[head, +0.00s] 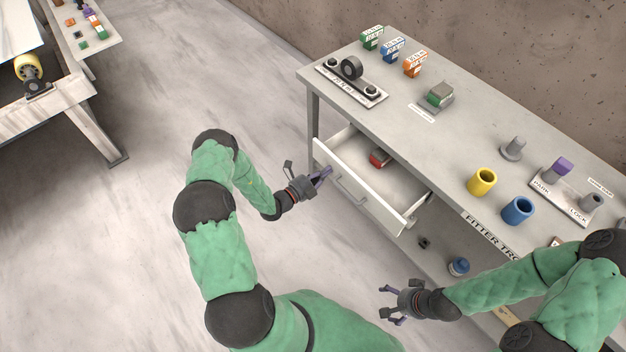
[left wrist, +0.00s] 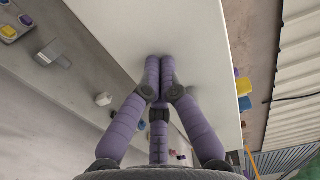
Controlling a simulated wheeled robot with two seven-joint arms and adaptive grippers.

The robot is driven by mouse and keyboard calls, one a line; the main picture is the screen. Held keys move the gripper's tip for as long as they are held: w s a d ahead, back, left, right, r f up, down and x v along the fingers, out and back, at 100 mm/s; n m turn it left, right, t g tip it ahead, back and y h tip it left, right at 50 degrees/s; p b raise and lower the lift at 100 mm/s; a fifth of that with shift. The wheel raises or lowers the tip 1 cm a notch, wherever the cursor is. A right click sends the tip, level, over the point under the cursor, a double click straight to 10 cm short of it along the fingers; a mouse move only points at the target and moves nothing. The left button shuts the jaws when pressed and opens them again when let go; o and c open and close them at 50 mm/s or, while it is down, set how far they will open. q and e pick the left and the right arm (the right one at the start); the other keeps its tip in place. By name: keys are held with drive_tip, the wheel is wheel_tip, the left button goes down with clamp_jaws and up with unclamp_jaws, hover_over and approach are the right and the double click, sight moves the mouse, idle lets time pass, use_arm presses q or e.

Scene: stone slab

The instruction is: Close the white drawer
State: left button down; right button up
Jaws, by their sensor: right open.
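The white drawer (head: 400,218) under the grey table stands pulled out, with a long handle (head: 350,192) on its front panel. A red and grey block (head: 379,159) lies inside it. My left gripper (head: 327,174) is at the left part of the drawer front, close to the handle. In the left wrist view its purple fingers (left wrist: 160,62) are together with nothing between them, in front of a broad pale surface. I cannot tell if they touch it. My right gripper (head: 386,304) is open and empty, below and in front of the drawer, apart from it.
The table top (head: 450,135) holds colored boxes (head: 392,50), a black ring fixture (head: 351,68), a yellow cup (head: 482,181) and a blue cup (head: 518,210). A blue-topped item (head: 459,266) sits on the lower shelf. Floor left of the drawer is clear.

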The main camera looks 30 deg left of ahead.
sight(355, 154)
use_arm(q)
drive_tip(key=b+x, duration=0.3)
drive_tip(key=x, duration=1.2)
drive_tip(key=shift+w+d, duration=0.15)
drive_tip(key=shift+w, duration=0.25)
drive_tip(key=shift+w+r+b, duration=0.1)
drive_tip(key=shift+b, duration=0.2)
use_arm(e)
wheel_tip(355, 154, down, 4)
drive_tip(key=shift+s+r, duration=0.1)
drive_tip(key=shift+r, duration=0.1)
use_arm(q)
drive_tip(key=shift+r, duration=0.1)
drive_tip(key=shift+s+a, duration=0.25)
drive_tip(key=shift+s, duration=0.25)
drive_tip(key=p+v, duration=0.1)
drive_tip(key=v, duration=0.5)
drive_tip(key=shift+d+p, duration=0.1)
drive_tip(key=shift+p, duration=0.3)
drive_tip(key=p+v, duration=0.1)
drive_tip(key=v, duration=0.6)
drive_tip(key=shift+f, duration=0.2)
use_arm(e)
drive_tip(key=r, duration=0.1)
drive_tip(key=s+r, duration=0.1)
drive_tip(key=r, duration=0.1)
drive_tip(key=shift+s+d+r, duration=0.1)
drive_tip(key=shift+s, duration=0.05)
use_arm(q)
drive_tip(key=shift+s, duration=0.15)
